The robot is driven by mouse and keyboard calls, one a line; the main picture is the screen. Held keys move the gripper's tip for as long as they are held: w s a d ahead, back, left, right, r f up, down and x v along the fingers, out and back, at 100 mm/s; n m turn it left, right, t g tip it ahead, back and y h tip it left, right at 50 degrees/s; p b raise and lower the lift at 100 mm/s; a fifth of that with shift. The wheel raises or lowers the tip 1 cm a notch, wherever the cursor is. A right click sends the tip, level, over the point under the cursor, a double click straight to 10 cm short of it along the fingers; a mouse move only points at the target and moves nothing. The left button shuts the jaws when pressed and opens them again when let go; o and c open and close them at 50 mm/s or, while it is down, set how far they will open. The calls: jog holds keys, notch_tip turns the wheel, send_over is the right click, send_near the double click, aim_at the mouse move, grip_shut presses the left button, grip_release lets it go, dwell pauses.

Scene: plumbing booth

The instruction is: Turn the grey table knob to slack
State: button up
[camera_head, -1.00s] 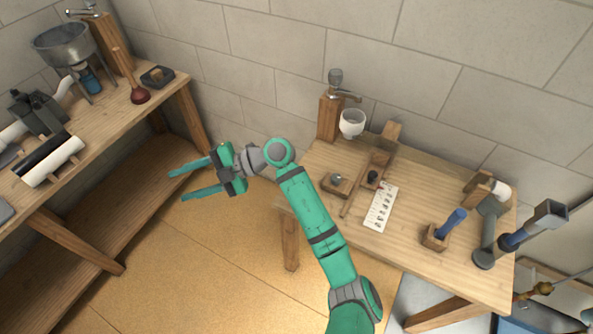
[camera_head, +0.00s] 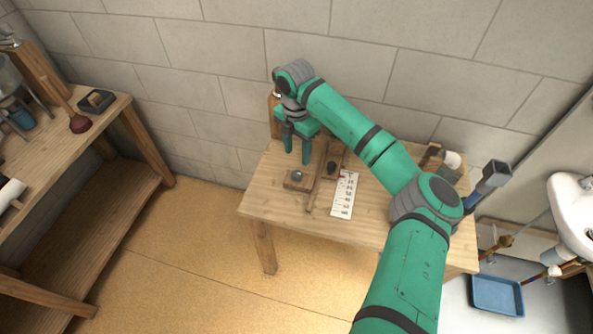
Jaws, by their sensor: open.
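The grey table knob (camera_head: 297,175) is a small round knob on a square wooden block (camera_head: 301,186) near the left side of the small wooden table. My gripper (camera_head: 297,155) points down with its two green fingers apart and nothing visible between them. It is just behind the knob in the picture and looks to be above the table; the exact gap to the knob is hard to tell. No mark of the knob's setting can be read.
A wooden strip (camera_head: 315,192), a dark knob (camera_head: 332,168) and a white printed card (camera_head: 344,196) lie right of the grey knob. My arm hides much of the table's back and right. A longer bench (camera_head: 120,112) stands at left. A blue tray (camera_head: 497,295) is low at right.

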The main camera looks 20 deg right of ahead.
aim_at(297, 173)
notch_tip(297, 173, down, 10)
jog(key=shift+a, duration=0.1)
dwell(0.4)
jog(key=c, duration=1.1)
jog(key=shift+o, duration=0.2)
